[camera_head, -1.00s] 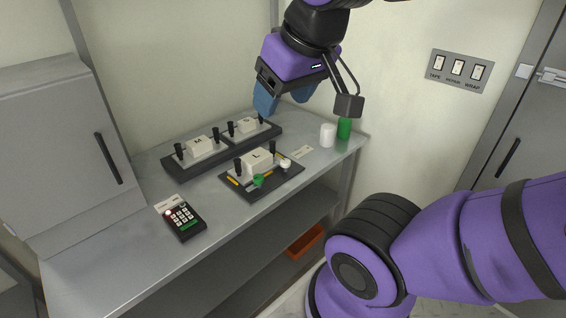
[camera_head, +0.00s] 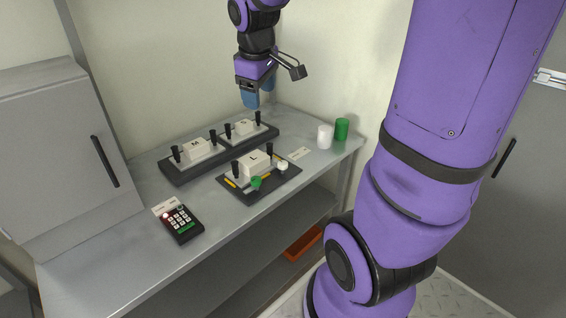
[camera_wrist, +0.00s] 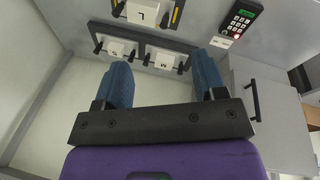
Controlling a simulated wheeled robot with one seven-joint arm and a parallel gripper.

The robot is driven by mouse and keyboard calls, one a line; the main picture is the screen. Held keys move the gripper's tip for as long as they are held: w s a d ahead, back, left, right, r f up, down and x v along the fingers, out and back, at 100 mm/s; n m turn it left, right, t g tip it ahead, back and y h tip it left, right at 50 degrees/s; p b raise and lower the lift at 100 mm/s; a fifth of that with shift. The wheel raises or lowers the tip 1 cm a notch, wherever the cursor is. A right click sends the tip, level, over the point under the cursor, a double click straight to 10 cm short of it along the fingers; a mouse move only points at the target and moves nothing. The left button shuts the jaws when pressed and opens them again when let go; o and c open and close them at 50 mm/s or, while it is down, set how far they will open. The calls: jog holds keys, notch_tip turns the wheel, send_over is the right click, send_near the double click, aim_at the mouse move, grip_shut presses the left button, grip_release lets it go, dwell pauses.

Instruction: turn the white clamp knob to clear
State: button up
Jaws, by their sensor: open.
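The white clamp knob (camera_head: 283,166) sits on the right side of the dark L fixture (camera_head: 262,190), beside the white L block (camera_head: 254,163). A green knob (camera_head: 256,183) is at the fixture's front. My gripper (camera_head: 251,99) is open and empty, with blue fingers, above and behind the fixtures near the wall. In the wrist view my gripper (camera_wrist: 165,85) shows its two fingers wide apart, with the L block (camera_wrist: 142,14) at the top edge. The white knob cannot be made out in the wrist view.
A rear fixture holds an M block (camera_head: 196,149) and a smaller block (camera_head: 244,127), with upright black handles. A keypad (camera_head: 180,223) lies at the front left. White (camera_head: 325,137) and green (camera_head: 341,129) cylinders stand at right. A grey cabinet (camera_head: 70,160) bounds the left.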

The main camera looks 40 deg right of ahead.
jog(key=w+d+f+n+g, duration=0.2)
jog(key=w+d+f+n, duration=0.1)
jog(key=w+d+f, duration=0.55)
jog(key=n+y, duration=0.2)
send_over(283, 163)
notch_tip(283, 163, down, 15)
notch_tip(283, 163, down, 10)
jog(key=shift+r, duration=0.1)
jog(key=c, duration=0.9)
